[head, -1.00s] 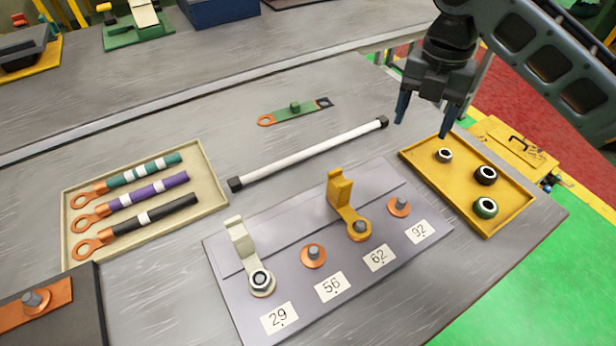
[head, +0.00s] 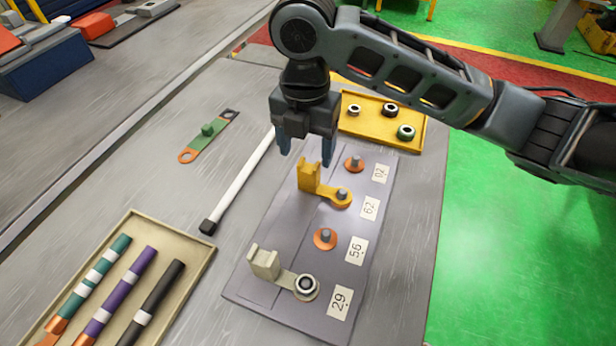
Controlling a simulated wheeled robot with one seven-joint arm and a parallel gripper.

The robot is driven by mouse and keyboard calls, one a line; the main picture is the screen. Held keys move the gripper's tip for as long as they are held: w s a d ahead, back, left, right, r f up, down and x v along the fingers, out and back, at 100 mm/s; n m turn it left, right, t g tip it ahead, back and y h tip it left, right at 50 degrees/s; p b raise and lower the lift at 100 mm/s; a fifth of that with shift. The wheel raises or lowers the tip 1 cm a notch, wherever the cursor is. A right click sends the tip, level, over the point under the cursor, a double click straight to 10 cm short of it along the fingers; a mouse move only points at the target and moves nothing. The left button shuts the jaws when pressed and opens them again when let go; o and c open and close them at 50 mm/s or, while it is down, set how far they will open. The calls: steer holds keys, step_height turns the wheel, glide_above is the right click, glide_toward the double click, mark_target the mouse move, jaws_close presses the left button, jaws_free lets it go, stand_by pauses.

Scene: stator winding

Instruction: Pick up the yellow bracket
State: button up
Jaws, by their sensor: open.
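The yellow bracket (head: 309,177) sits on the grey board (head: 285,250), its ring end around the stud by the label 62 and its upright tab toward the left. My gripper (head: 306,158) is open, pointing down, with its blue fingers at or just above the bracket's upright tab in the picture. The fingers appear on either side of the tab's top, but I cannot tell the exact height or whether they touch it. Nothing is held.
A white bracket (head: 265,263) stands at stud 29. Bare studs (head: 325,238) show at 56 and 92. A white rod (head: 240,185) lies left of the board. A yellow tray (head: 350,126) with nuts is behind. A beige tray (head: 190,262) holds several cables. A green-handled link (head: 208,135) lies at upper left.

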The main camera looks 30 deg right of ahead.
mark_target(309, 168)
steer(key=f, duration=0.2)
steer(key=s+f+p, duration=0.1)
steer(key=f, duration=0.1)
steer(key=shift+s+a+f, duration=0.1)
steer(key=shift+f, duration=0.65)
steer(key=shift+c, duration=0.5)
steer(key=c, duration=1)
steer(key=shift+o, duration=0.2)
steer(key=shift+r, duration=0.15)
